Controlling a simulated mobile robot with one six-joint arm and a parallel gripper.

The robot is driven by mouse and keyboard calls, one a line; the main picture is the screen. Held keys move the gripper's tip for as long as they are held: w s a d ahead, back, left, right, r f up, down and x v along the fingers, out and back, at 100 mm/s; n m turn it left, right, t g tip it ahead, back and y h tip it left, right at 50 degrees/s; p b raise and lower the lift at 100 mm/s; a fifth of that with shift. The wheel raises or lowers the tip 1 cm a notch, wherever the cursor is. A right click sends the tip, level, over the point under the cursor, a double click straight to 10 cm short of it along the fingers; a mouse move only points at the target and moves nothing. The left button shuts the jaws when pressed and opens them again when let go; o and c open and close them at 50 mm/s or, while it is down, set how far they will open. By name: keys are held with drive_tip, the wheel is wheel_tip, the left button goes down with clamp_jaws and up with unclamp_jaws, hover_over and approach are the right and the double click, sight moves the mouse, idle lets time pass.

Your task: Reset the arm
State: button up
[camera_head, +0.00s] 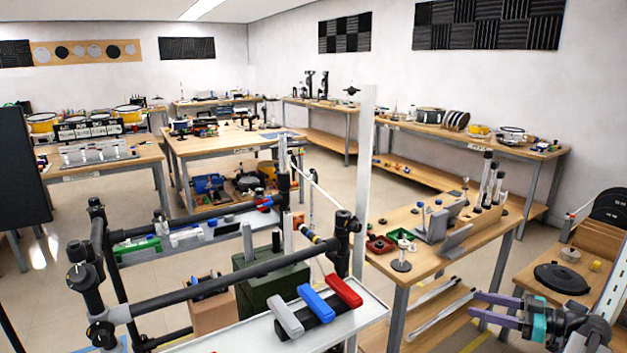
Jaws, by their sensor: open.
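My gripper (472,305) is at the lower right of the head view. Its two purple-grey fingers point left and stand apart, with a gap between them. I see nothing held in the gap. The dark wrist behind it, with a teal part, runs to the right edge of the picture. I cannot tell how far the gripper is from that bench.
A white tray (367,318) at the front bears grey, blue and red blocks, beside a black pipe frame (205,287). A wooden table with a black disc (561,279) stands at the right. Other benches line the walls. Open floor (385,182) shows between benches.

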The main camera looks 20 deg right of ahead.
drive_tip(key=w+a+f+n+g+y, duration=0.15)
drive_tip(key=w+a+f, duration=0.25)
drive_tip(key=a, duration=0.4)
drive_tip(key=w+a+f+g+y, duration=0.1)
drive_tip(key=w+a+f+g, duration=0.15)
drive_tip(key=a+f, duration=0.4)
drive_tip(key=w+a+f+n+g+y, duration=0.1)
drive_tip(key=w+a+f+y, duration=0.1)
drive_tip(key=w+a, duration=0.5)
drive_tip(key=s+a+f+g, duration=0.35)
drive_tip(key=a+f, duration=0.35)
drive_tip(key=a, duration=0.5)
drive_tip(key=s+a+f+g, duration=0.35)
drive_tip(key=a+f, duration=0.45)
drive_tip(key=a, duration=0.4)
drive_tip(key=s+a+f+m+g+h, duration=0.1)
drive_tip(key=s+a+f+g+h, duration=0.25)
drive_tip(key=s+a+f, duration=0.4)
drive_tip(key=s+a+f+m+g+h, duration=0.1)
drive_tip(key=s+a+f+g+h, duration=0.3)
drive_tip(key=s+f, duration=0.55)
drive_tip(key=s+d+f+m+h, duration=0.1)
drive_tip(key=s+f+h, duration=0.2)
drive_tip(key=s, duration=0.5)
drive_tip(key=d+f+m+t+h, duration=0.1)
drive_tip(key=d+f+m+h, duration=0.1)
drive_tip(key=d+m, duration=0.4)
drive_tip(key=shift+w+d+f+h, duration=0.2)
drive_tip(key=shift+d+f+h, duration=0.1)
drive_tip(key=shift+d+h, duration=0.7)
